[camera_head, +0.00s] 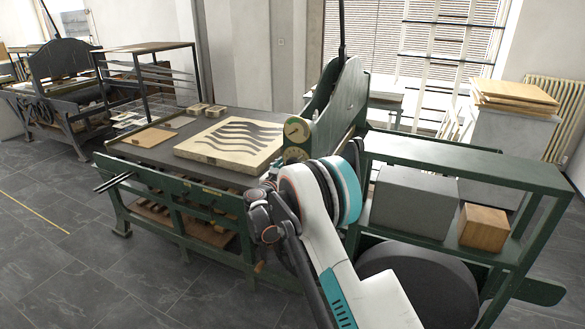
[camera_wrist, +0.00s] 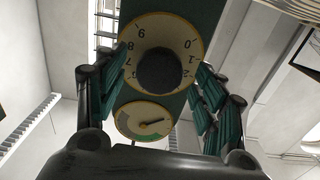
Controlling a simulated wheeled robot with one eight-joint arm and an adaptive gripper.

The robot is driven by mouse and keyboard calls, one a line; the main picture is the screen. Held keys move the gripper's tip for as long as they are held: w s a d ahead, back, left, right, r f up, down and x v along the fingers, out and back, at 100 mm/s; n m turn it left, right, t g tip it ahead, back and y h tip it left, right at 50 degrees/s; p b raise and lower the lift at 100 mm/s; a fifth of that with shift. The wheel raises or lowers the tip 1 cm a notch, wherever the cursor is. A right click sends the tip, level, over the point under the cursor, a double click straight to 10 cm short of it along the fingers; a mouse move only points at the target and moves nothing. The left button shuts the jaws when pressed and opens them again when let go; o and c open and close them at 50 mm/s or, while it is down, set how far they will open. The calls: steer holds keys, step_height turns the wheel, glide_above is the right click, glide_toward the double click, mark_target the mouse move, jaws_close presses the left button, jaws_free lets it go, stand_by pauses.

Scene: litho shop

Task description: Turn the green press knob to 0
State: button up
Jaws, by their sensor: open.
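In the wrist view a round black knob (camera_wrist: 159,69) sits at the centre of a cream dial (camera_wrist: 191,33) on a green panel. The numerals look tilted or inverted, with 0 at the upper right and 9 at the upper left. No pointer mark on the knob is clear. My gripper (camera_wrist: 160,84) is open, one finger on each side of the knob, with gaps and no visible contact. In the head view the dial (camera_head: 297,129) is on the green press frame (camera_head: 343,98), just above my arm; the gripper's fingers are hard to make out there.
A small gauge (camera_wrist: 144,121) with a green zone is below the dial. A pale slab with wavy dark stripes (camera_head: 230,139) lies on the press bed (camera_head: 142,152). A grey block (camera_head: 413,202) and a wooden box (camera_head: 484,227) stand right of my arm. Open floor lies left.

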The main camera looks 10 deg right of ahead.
steer(key=shift+x, duration=1.45)
steer(key=c, duration=1.1)
steer(key=shift+b, duration=0.3)
